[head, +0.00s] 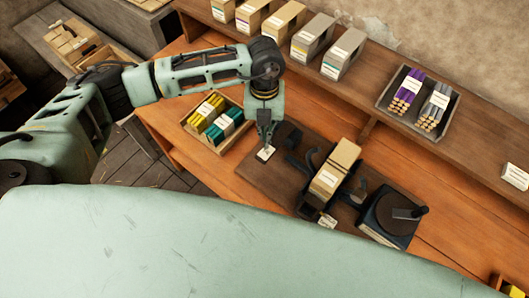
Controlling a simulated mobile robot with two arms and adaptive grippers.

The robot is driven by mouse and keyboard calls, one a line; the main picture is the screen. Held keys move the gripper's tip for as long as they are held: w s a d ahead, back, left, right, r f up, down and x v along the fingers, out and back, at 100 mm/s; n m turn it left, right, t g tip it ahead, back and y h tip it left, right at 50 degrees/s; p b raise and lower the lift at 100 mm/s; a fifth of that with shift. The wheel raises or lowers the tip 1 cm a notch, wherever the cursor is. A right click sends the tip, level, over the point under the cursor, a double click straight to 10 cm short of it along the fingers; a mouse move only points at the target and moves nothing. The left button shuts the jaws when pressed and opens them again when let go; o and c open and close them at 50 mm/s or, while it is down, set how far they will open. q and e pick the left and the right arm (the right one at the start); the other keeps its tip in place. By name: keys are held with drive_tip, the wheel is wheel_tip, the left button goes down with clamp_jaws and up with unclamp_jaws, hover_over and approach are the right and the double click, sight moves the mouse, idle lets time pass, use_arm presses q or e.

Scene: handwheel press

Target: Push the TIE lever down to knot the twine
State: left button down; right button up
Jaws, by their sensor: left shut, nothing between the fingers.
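The press stands on a dark board (262,187) on the wooden bench, with tan cartons (335,168) held upright between its dark brackets (304,165). A dark rounded part (288,134), possibly the TIE lever's end, shows at its back left. A small white label (265,153) lies in front of it, too small to read. My left gripper (265,138) points down, shut and empty, just left of the dark part and above the label. I cannot tell whether it touches either. The right gripper is not in view.
A dark handwheel with a crank (397,213) stands right of the cartons. A wooden tray (193,131) with yellow and teal bundles is left of my left gripper. Several boxes (285,18) and a grey tray (385,104) of purple and grey bundles line the back shelf. The bench at right is mostly clear.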

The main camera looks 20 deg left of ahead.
sight(264, 153)
use_arm(q)
drive_tip(key=shift+s+d+f+b, duration=0.15)
drive_tip(key=shift+f+b, duration=0.8)
drive_tip(key=shift+f, duration=0.75)
drive_tip(key=shift+s+a+f+b, duration=0.15)
drive_tip(key=shift+f+b, duration=0.75)
drive_tip(key=shift+f, duration=0.8)
drive_tip(key=shift+d, duration=0.1)
